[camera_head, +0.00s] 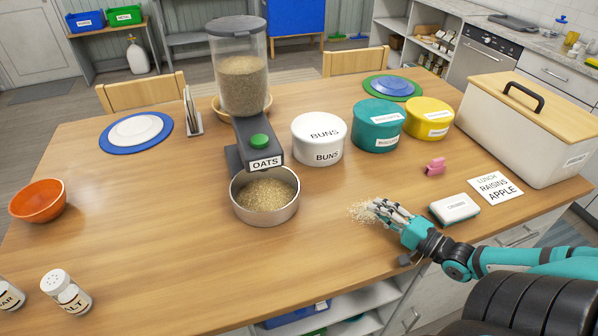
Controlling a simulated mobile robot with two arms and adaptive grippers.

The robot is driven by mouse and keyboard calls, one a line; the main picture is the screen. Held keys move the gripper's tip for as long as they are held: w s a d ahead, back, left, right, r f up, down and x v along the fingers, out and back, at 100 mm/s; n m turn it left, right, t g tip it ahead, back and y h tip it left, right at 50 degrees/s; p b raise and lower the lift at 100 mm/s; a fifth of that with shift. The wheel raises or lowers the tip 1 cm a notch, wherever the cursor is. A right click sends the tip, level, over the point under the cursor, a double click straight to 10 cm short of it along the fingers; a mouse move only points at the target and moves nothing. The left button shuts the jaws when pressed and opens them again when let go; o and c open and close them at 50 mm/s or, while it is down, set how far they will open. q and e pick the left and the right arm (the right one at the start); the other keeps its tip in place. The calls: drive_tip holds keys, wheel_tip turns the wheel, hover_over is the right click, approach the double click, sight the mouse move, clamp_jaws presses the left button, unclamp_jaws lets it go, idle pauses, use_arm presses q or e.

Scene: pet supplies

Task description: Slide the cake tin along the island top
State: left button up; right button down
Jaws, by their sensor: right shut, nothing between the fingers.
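Three round lidded tins stand in a row on the wooden island top (190,200): a white one marked BUNS (318,140), a teal one (378,126) and a yellow one (428,118). The labels on the teal and yellow tins are too small to read surely, so I cannot tell which is the cake tin. My right gripper (384,210) is shut and empty, low over the island near its front edge. Its fingertips are by a small patch of spilled oats (360,211), in front of the tins and apart from them. My left gripper is not in view.
An OATS dispenser (242,85) stands over a metal pan of oats (265,198). A white crumbs box (454,208), a pink clip (435,166), a note card (495,188) and a big bread bin (510,130) are on the right. The left-front top is mostly clear.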

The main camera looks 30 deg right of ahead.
drive_tip(key=b+x, duration=0.1)
drive_tip(key=x, duration=0.2)
drive_tip(key=shift+w+r, duration=0.1)
drive_tip(key=shift+w, duration=0.3)
drive_tip(key=b+x, duration=0.1)
drive_tip(key=x, duration=1.4)
drive_tip(key=shift+w+a, duration=0.15)
drive_tip(key=shift+w, duration=0.15)
drive_tip(key=a+p, duration=0.1)
drive_tip(key=a, duration=0.1)
drive_tip(key=shift+a+p, duration=0.3)
drive_tip(key=shift+a, duration=0.05)
drive_tip(key=shift+s+a, duration=0.15)
drive_tip(key=shift+a, duration=0.4)
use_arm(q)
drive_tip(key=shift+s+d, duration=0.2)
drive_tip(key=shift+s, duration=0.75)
use_arm(e)
drive_tip(key=shift+a, duration=0.1)
use_arm(q)
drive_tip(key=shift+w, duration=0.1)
drive_tip(key=shift+p, duration=0.3)
use_arm(e)
drive_tip(key=shift+a, duration=0.1)
